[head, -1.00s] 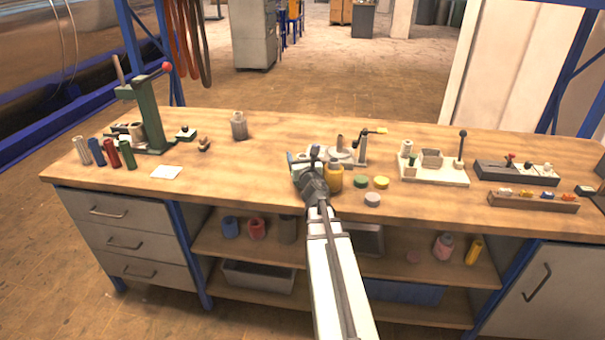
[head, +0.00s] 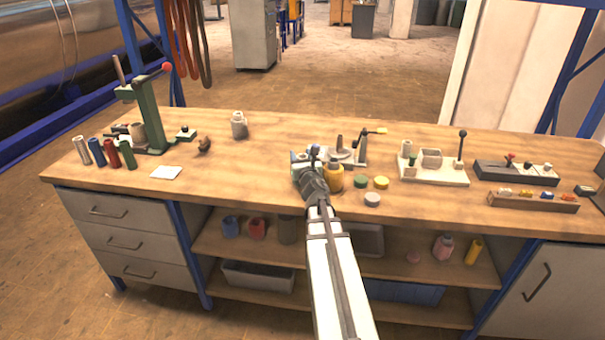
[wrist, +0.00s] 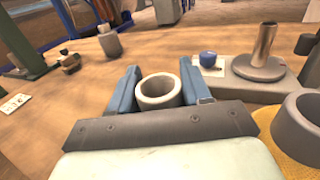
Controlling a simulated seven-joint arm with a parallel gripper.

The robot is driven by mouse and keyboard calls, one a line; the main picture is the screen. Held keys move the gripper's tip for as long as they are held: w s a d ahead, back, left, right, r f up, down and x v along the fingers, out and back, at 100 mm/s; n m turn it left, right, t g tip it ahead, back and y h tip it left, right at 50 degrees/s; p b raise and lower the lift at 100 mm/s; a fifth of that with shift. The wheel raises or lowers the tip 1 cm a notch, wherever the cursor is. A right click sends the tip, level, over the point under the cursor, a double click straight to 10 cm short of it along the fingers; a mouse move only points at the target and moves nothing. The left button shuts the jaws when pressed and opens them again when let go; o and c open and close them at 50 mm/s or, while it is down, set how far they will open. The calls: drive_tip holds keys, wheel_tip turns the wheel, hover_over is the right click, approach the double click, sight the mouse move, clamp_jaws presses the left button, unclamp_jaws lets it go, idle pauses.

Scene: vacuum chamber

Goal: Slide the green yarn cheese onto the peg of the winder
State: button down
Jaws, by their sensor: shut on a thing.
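My gripper (wrist: 162,85) is shut on a hollow cylinder, with its blue fingers on either side. Only the pale tube end of this cylinder (wrist: 158,101) shows. I take it as the green yarn cheese, but its green yarn is hidden in both views. The winder is just to the right of my gripper, apart from the held tube. In the wrist view, its upright metal peg (wrist: 265,44) rises bare from a round disc on a pale base (wrist: 240,88). In the head view, my gripper (head: 305,160) hides part of the winder (head: 345,153).
A yellow yarn cheese (head: 334,180) with a grey tube stands close right of my gripper. Low green (head: 360,182), yellow (head: 381,182) and grey (head: 372,199) discs lie beyond it. The winder's crank (head: 363,145) stands behind the peg.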

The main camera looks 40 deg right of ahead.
drive_tip(key=shift+f, duration=0.1)
idle(0.3)
drive_tip(key=shift+r, duration=5)
drive_tip(key=w+d+r, duration=0.2)
drive_tip(key=d+r, duration=0.2)
drive_tip(key=d, duration=0.6)
drive_tip(key=w+d+r, duration=0.2)
drive_tip(key=d+r, duration=0.3)
drive_tip(key=d, duration=0.5)
drive_tip(key=shift+d, duration=0.2)
drive_tip(key=shift+f, duration=0.1)
drive_tip(key=shift+f, duration=2.9)
